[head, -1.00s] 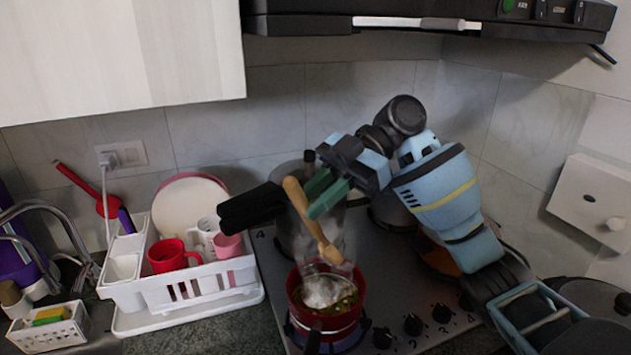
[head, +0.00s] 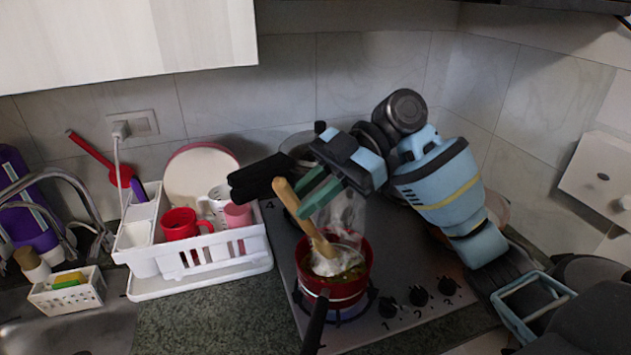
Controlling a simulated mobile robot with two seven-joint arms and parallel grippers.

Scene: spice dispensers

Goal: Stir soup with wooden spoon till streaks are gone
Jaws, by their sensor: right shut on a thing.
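A red pot (head: 349,291) stands on the front left burner, with blue flame under it and its dark handle toward me. The soup (head: 352,262) inside shows a pale whitish patch and steam. A wooden spoon (head: 305,219) leans into the pot, its lower end at the pale patch and its upper end to the upper left. My right gripper (head: 307,200), with green-padded fingers, is shut on the spoon's shaft above the pot. My left gripper cannot be identified.
A white dish rack (head: 200,262) with a red mug (head: 184,224), other cups and a plate stands left of the stove. A lidded pot (head: 301,146) is behind on the stove. Knobs (head: 418,296) line the stove's front right. The counter (head: 215,318) in front is clear.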

